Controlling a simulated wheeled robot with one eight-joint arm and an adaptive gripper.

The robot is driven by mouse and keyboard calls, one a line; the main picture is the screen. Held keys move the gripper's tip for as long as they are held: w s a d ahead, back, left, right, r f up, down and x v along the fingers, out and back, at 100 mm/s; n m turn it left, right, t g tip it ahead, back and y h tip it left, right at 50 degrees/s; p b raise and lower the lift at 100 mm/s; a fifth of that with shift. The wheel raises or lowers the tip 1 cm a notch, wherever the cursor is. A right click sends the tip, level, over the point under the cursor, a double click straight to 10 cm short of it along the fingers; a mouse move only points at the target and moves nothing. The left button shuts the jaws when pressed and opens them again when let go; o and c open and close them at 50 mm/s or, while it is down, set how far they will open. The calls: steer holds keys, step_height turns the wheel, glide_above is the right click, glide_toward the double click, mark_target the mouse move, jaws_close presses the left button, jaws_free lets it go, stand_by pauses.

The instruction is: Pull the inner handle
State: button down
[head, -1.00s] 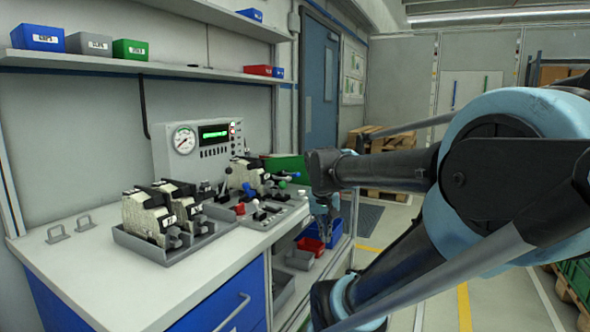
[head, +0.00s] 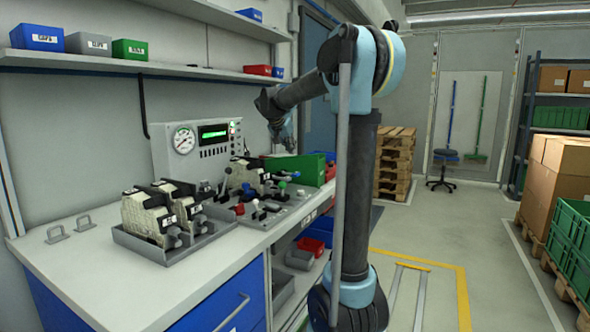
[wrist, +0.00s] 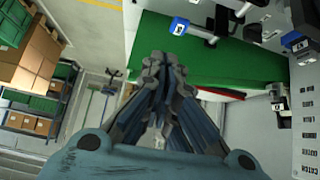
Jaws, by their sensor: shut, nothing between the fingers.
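A grey lever panel (head: 277,207) lies on the bench top, with several handles tipped in red, white, blue and green. I cannot tell which is the inner handle. My gripper (head: 291,147) is shut and empty, above the far end of the panel, apart from the handles. In the wrist view its closed fingers (wrist: 163,62) point toward a green bin, and a blue-tipped handle (wrist: 180,26) shows just beyond them.
The green bin (head: 308,169) stands behind the panel. A grey tray (head: 160,252) with machine parts is at the left on the bench (head: 85,280). A gauge box (head: 190,150) stands against the wall. A shelf (head: 150,68) runs above.

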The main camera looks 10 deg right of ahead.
steer(key=w, duration=0.2)
steer(key=w+a, duration=0.1)
steer(key=shift+a+r, duration=0.1)
steer(key=shift+r, duration=0.3)
glide_above(296, 173)
steer(key=f, duration=0.6)
steer(key=shift+s+a+f, duration=0.2)
steer(key=shift+s+f, duration=0.1)
steer(key=shift+f, duration=0.1)
step_height(296, 173, down, 3)
steer(key=shift+w+f, duration=0.1)
steer(key=shift+f, duration=0.55)
